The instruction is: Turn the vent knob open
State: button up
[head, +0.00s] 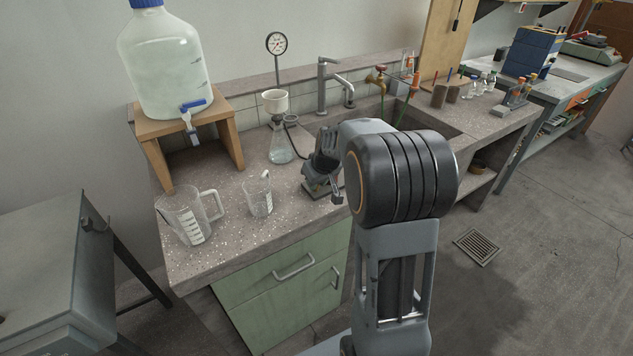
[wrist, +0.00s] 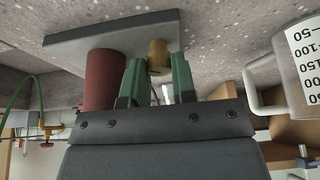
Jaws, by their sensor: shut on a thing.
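My gripper (wrist: 158,68) shows in the wrist view with its two green fingers on either side of a small brass-coloured knob (wrist: 157,49); it is shut on this knob. The knob is on a flat grey base plate (wrist: 90,42), beside a dark red cylinder (wrist: 103,82). The knob's lower part is hidden by the fingers, and I cannot tell its turn angle. In the head view my gripper (head: 322,184) points down at the bench's front edge, and the arm hides most of the fixture.
On the bench (head: 235,235) stand a large measuring jug (head: 186,218), a small beaker (head: 258,196) and a filter flask (head: 281,147), all left of my gripper. A carboy (head: 166,65) sits on a wooden stand (head: 160,127). A sink tap (head: 322,85) is behind.

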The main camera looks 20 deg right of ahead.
jog(key=o, duration=0.9)
jog(key=shift+o, duration=0.2)
jog(key=p+v, duration=0.1)
jog(key=v, duration=1.2)
jog(key=shift+r, duration=0.45)
